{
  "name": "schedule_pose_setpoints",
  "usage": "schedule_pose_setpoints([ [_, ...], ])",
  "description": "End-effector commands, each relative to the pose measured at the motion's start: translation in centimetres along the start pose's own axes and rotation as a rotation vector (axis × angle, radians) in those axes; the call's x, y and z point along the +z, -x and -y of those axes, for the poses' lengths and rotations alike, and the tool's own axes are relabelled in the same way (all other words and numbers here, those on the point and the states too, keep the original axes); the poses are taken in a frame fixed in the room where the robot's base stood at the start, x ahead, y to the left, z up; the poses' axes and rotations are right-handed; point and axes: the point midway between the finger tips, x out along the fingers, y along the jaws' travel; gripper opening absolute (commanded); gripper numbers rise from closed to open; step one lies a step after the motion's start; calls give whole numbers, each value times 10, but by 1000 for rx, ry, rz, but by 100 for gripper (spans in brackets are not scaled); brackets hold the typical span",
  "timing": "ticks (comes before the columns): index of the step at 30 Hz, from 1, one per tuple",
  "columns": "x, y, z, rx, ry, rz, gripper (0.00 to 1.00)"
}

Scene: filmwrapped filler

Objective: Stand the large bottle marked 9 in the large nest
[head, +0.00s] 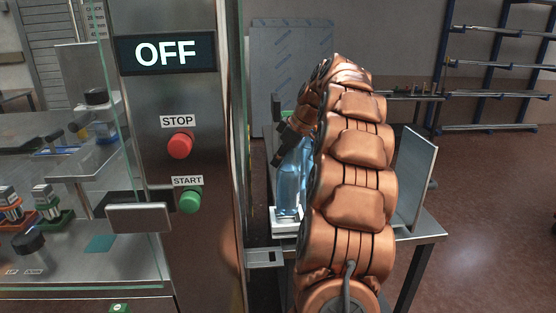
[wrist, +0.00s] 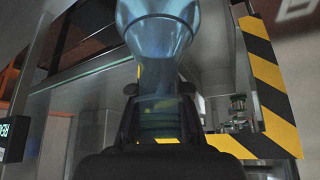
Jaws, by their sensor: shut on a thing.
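A clear blue bottle (head: 288,188) hangs or stands below my dark gripper (head: 290,136) in the head view, left of my arm. In the wrist view the bottle (wrist: 158,28) is close, its wide body at the top and its narrower neck between the two fingers of my gripper (wrist: 160,105). The gripper is shut on the neck. No mark 9 is legible. A white block (head: 286,222) is at the bottle's base in the head view; I cannot tell whether they touch or whether it is the large nest. My arm hides the bottle's right side.
A steel post carries an OFF display (head: 165,54), a red STOP button (head: 180,145) and a green START button (head: 190,200). A glass-fronted cabinet with bottles and coloured holders is at left. An upright panel (head: 415,178) stands right of my arm. Hazard-striped edging (wrist: 268,85) borders the wrist view's right side.

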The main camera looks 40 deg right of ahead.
Motion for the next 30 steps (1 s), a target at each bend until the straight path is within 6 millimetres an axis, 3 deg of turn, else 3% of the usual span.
schedule_pose_setpoints([
  [30,10,-17,0,1,0,-1,0],
])
